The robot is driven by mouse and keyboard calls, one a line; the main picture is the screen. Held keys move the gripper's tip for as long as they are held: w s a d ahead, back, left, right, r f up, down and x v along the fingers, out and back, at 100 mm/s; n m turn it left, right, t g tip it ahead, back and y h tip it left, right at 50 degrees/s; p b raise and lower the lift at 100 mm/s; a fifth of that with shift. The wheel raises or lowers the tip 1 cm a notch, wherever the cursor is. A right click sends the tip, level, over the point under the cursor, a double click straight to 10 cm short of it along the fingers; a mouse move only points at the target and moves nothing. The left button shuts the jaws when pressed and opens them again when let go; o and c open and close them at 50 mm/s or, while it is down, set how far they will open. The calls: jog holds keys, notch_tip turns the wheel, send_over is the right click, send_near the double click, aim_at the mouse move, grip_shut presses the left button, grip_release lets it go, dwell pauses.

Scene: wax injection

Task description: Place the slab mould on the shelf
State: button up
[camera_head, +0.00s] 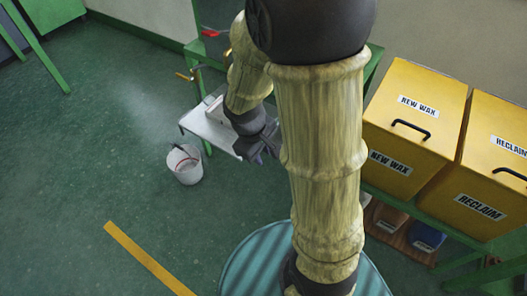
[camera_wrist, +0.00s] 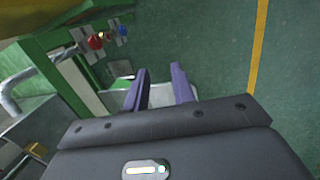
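My gripper (camera_head: 262,150) is at the front right edge of a small metal shelf or table (camera_head: 205,128), partly hidden by my own arm. In the wrist view, its two purple fingers (camera_wrist: 162,72) stand apart with a clear gap, and I see nothing held between them. A pale grey surface shows behind and between the fingers near their base. A pale block (camera_head: 214,108) sits on the metal surface beside my arm; I cannot tell whether it is the slab mould. No other slab mould is clearly visible.
A white bucket (camera_head: 186,165) stands on the green floor. Yellow bins marked NEW WAX (camera_head: 412,125) and RECLAIM (camera_head: 490,165) stand at the right on a green frame. A machine panel with red and blue knobs (camera_wrist: 96,42) is at the upper left.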

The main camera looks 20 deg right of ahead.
jog(key=s+r+m, duration=0.1)
jog(key=m, duration=0.1)
jog(key=s+r+m+t+y, duration=0.1)
jog(key=m, duration=0.1)
jog(key=s+r+m+t+y, duration=0.1)
jog(key=m, duration=0.1)
jog(key=shift+a+r+m, duration=0.25)
jog(key=shift+r+m, duration=0.05)
jog(key=shift+r, duration=0.1)
